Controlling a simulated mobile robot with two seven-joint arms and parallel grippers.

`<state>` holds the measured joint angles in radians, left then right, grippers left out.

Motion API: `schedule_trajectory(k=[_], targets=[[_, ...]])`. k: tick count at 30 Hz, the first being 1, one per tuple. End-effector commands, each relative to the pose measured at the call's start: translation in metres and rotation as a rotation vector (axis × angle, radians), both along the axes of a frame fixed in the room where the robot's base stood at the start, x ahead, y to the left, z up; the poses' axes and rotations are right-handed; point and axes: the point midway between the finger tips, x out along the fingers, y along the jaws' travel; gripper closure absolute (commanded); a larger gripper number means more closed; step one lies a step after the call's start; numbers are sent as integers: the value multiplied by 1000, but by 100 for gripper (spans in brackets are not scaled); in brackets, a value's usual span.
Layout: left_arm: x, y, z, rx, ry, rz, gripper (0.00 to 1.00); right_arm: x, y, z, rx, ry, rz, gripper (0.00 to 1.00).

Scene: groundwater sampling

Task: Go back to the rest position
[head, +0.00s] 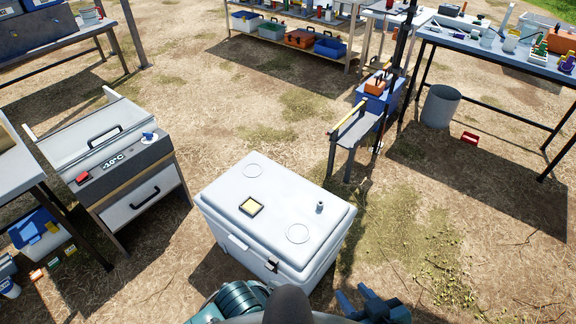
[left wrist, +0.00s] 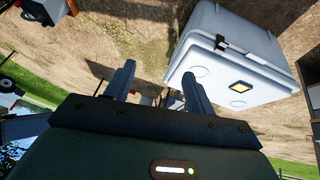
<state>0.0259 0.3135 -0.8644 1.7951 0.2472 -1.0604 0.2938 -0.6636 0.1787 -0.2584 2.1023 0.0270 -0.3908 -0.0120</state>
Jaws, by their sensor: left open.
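A freezer (head: 140,205) reading -10°C stands at the left. A narrow bench (head: 352,135) with a blue box stands behind the cool box. A grey bin (head: 440,106) is beside the right table (head: 480,50). A shelf (head: 285,42) holds crates at the back. Open ground lies at the right.

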Motion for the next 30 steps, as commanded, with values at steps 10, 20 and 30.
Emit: schedule_trajectory(k=[10,20,30], targets=[[-30,115,80,93,26,284,45,0,0,0,1,0,-1,64],[-80,207,112,260,86,454,45,-3,1,-1,1,6,1,64],[-40,180,89,139,-127,418,45,-5,-2,4,-3,23,-8,64]])
